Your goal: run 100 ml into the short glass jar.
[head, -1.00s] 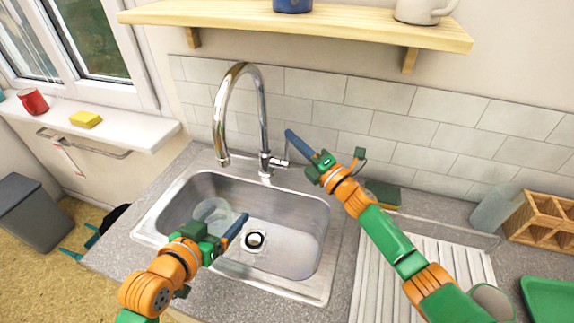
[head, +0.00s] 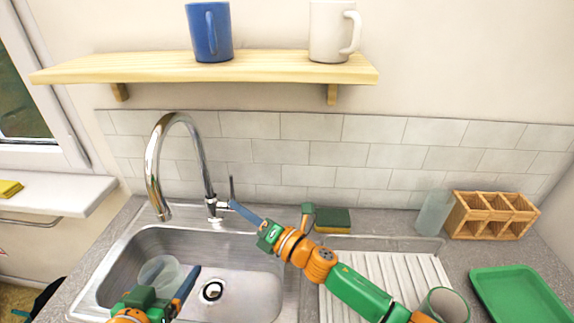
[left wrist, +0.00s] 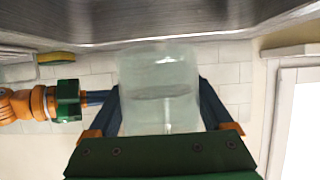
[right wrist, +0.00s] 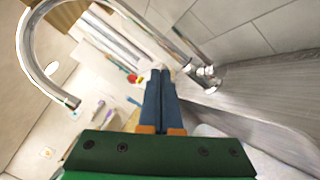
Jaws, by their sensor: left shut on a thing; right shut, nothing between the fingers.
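My left gripper (head: 168,292) is shut on a clear short glass jar (head: 158,270), inside the sink near and below the tap's spout. The jar fills the left wrist view (left wrist: 160,90) between the fingers; a faint ring shows in it, and I cannot tell whether that is a water line or the glass. The chrome tap (head: 152,175) stands behind the sink, its spout end above the jar's area. No stream shows. My right gripper (head: 233,204) is shut and empty beside the tap's upright lever (head: 231,187); I cannot tell if they touch.
The sink (head: 255,290) has a drain (head: 212,291). To its right are a ribbed drainer (head: 385,268), a sponge (head: 332,220), a tall glass (head: 433,213), a wooden rack (head: 492,215), a green tray (head: 520,295) and a greenish glass (head: 447,305). A shelf (head: 270,68) holds two mugs.

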